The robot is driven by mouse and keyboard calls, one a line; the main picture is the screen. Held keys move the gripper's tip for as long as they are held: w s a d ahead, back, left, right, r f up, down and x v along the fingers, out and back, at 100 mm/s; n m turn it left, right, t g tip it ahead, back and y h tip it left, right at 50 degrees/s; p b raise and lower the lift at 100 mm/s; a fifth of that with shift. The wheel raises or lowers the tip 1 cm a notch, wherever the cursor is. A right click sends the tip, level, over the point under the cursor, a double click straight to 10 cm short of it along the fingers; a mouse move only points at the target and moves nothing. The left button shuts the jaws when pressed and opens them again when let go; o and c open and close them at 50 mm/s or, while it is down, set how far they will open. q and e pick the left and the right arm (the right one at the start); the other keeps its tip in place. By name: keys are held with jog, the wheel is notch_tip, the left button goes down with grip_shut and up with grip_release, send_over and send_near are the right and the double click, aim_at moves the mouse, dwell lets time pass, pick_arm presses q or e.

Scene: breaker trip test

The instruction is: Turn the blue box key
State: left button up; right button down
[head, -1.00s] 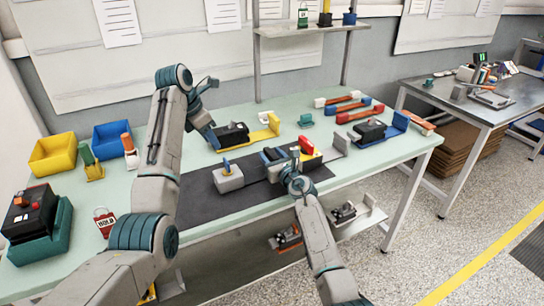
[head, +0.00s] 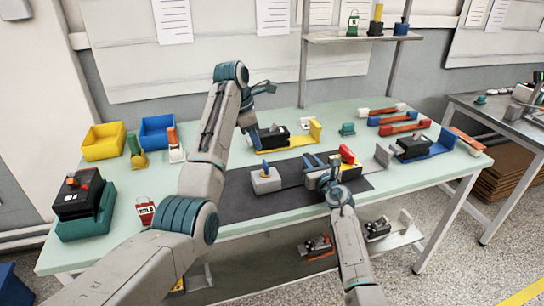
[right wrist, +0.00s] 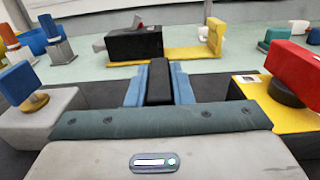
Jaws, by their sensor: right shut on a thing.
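My right gripper (head: 317,163) is low over the dark mat, between a grey box (head: 266,184) with a blue key and a yellow box (head: 351,173) with a red key. The box under that key is mostly hidden by my gripper. The grey box (right wrist: 38,115) and the yellow box (right wrist: 262,98) flank it there. My left gripper (head: 252,133) hangs beside a black device on a yellow stand; its jaw opening is unclear.
The black device (head: 274,139) is behind the mat (head: 240,205). Another device (head: 413,147) on a blue stand is to the right. Red and blue bars (head: 405,128) lie at the back right. Yellow (head: 103,145) and blue bins are at the back left.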

aim_at(267, 165)
pick_arm(q)
jog(key=d+f+m+y, duration=0.1)
jog(key=f+m, duration=0.2)
jog(key=m, duration=0.2)
jog(key=d+f+m+g+y, duration=0.1)
jog(key=f+m, duration=0.2)
jog(key=m, duration=0.3)
jog(key=d+f+m+y, duration=0.1)
jog(key=f+m, duration=0.3)
jog(key=m, duration=0.1)
jog(key=shift+d+f, duration=0.1)
jog(key=shift+d, duration=0.05)
grip_shut()
